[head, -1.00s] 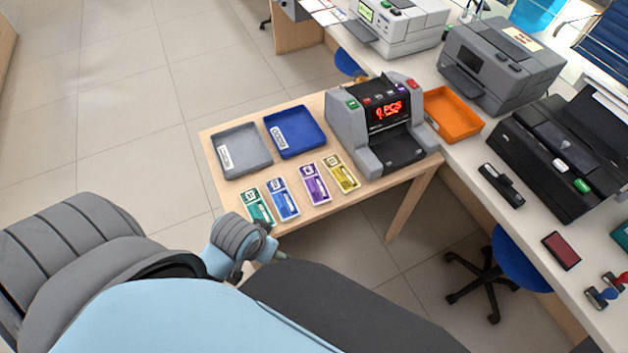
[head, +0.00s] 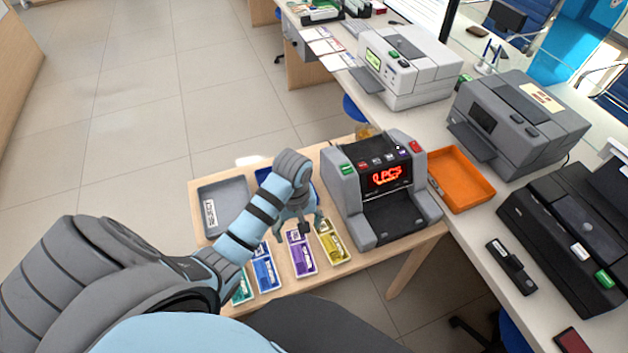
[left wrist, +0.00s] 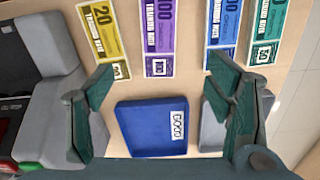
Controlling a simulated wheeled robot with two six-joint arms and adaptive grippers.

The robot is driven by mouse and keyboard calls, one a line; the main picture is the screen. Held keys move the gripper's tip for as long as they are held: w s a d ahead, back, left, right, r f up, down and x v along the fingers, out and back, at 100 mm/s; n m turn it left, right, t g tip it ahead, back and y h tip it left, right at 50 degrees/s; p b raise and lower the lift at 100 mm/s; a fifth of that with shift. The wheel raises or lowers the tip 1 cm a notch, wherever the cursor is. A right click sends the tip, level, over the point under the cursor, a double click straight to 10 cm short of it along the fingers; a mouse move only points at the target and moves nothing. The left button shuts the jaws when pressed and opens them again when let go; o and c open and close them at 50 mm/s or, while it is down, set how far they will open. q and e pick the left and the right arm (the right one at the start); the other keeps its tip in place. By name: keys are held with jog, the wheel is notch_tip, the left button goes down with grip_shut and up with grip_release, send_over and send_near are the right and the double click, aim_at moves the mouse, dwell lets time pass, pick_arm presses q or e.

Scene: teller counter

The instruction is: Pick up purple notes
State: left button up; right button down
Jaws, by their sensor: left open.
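The purple notes (head: 300,257) lie on the small wooden table, between blue notes (head: 265,272) and yellow notes (head: 333,245). In the left wrist view the purple notes (left wrist: 158,38) show at the top centre, with a printed 100 on them. My left gripper (head: 306,226) hangs above the table just behind the purple notes. In the left wrist view its fingers (left wrist: 161,80) are spread wide with nothing between them. The purple notes lie beyond the fingertips, apart from them. My right gripper is in neither view.
A blue tray (left wrist: 145,122) labelled GOOD and a grey tray (head: 221,200) sit behind the notes. A counting machine (head: 380,200) with a red display stands to the right. Green notes (head: 241,288) are partly hidden by my arm. An orange tray (head: 462,172) is on the counter.

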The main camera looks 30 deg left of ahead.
pick_arm(q)
jog(key=w, duration=0.1)
jog(key=b, duration=0.1)
send_over(301, 250)
notch_tip(301, 250, down, 5)
jog(key=f, duration=0.1)
jog(key=s+f+b, duration=0.1)
jog(key=f, duration=0.1)
jog(key=shift+s+d+f, duration=0.1)
jog(key=shift+s+f, duration=0.2)
jog(key=shift+f, duration=0.05)
jog(key=f, duration=0.1)
jog(key=w+f+b, duration=0.1)
jog(key=f, duration=0.1)
jog(key=f+b, duration=0.1)
jog(key=f, duration=0.1)
jog(key=shift+w, duration=0.25)
jog(key=shift+w+f, duration=0.1)
jog(key=shift+f, duration=0.25)
jog(key=shift+s+r, duration=0.3)
jog(key=shift+s, duration=0.05)
jog(key=c, duration=1.3)
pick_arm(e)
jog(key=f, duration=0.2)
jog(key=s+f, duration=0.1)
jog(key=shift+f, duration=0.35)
